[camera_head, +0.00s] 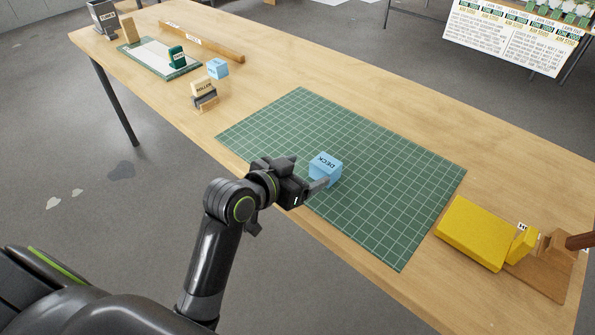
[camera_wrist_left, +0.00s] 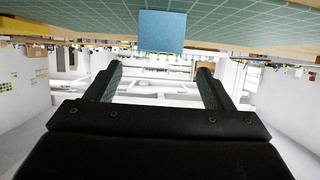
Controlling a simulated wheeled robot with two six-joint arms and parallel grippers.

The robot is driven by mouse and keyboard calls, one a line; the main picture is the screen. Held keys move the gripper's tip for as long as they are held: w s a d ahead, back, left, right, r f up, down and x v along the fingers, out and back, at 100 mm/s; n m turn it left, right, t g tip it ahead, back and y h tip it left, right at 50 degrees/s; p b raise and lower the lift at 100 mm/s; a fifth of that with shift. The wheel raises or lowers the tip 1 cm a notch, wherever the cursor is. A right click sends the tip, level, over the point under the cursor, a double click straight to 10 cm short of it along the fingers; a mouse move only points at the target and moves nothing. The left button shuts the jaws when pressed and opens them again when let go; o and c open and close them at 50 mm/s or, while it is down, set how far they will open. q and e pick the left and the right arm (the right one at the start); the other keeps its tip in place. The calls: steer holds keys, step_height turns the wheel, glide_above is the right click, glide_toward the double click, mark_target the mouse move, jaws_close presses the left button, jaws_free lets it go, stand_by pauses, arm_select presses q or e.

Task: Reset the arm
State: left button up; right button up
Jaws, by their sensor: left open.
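My left gripper (camera_head: 318,188) is over the near edge of the green cutting mat (camera_head: 390,180), close to a light blue block marked DECK (camera_head: 325,168). The block sits on the mat, just beyond the fingertips. In the left wrist view, the two fingers of my left gripper (camera_wrist_left: 160,80) are apart with nothing between them. The blue block (camera_wrist_left: 162,31) shows ahead of them at the top of that view. The wrist picture appears upside down, with the mat (camera_wrist_left: 240,20) along its top. My right gripper is not seen.
The wooden table (camera_head: 270,70) carries a yellow block (camera_head: 472,233) and a wooden stand (camera_head: 540,275) at right. At far left are a ROLLER block (camera_head: 203,87), a small blue block (camera_head: 218,69), a white-topped board (camera_head: 150,55) and a wooden bar (camera_head: 200,42). The mat is otherwise clear.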

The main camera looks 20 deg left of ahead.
arm_select(q)
steer(key=shift+v, duration=0.8)
steer(key=shift+s, duration=0.1)
